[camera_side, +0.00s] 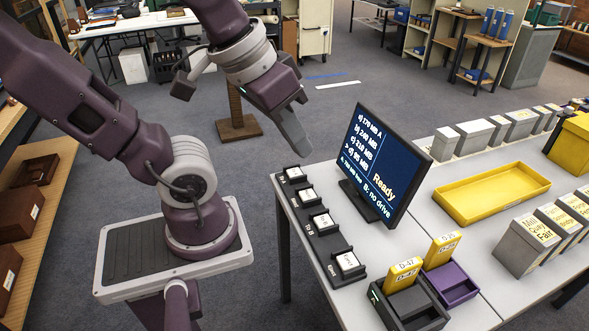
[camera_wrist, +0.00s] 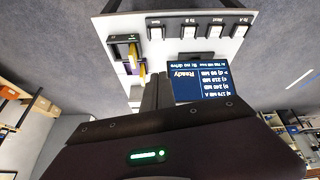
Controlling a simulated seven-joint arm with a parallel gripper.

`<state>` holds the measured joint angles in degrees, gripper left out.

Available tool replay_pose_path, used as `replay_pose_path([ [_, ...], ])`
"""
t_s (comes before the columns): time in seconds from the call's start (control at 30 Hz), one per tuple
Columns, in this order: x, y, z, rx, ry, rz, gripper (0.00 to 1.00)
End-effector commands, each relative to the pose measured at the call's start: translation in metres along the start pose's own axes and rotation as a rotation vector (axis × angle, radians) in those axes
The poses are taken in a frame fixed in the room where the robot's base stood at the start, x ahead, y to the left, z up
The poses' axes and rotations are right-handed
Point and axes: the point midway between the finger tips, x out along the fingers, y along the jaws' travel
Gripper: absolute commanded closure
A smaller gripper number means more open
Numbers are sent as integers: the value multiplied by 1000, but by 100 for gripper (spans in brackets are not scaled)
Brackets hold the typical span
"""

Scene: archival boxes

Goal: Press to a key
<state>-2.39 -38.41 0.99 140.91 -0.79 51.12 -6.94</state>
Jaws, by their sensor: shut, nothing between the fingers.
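A black key strip (camera_side: 330,243) with several white-topped keys runs along the left edge of the table. The nearest key (camera_side: 347,262) sits apart from the others; the farthest key (camera_side: 293,173) is at the strip's far end. The strip also shows upside down in the wrist view (camera_wrist: 173,26). A black monitor (camera_side: 376,160) behind the keys reads "Ready" and "B: no drive", with a ">" beside the last listed line. My gripper (camera_side: 300,145) is shut and empty, in the air above the far end of the strip, touching no key. Its fingers show in the wrist view (camera_wrist: 157,92).
A black holder (camera_side: 411,306) and a purple holder (camera_side: 453,287) each carry a yellow cartridge at the near table end. A yellow tray (camera_side: 484,211) lies right of the monitor, between rows of grey boxes (camera_side: 527,245). The air left of the table is free.

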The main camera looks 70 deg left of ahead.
Motion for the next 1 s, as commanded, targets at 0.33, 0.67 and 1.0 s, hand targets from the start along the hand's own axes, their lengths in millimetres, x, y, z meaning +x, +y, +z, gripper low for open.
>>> replay_pose_path([
  [0.33,100,-134,-124,-1645,-136,-258,100],
  [0.67,201,-300,-98,-2769,20,-630,100],
  [1.0,212,-317,-89,-2888,59,-678,100],
])
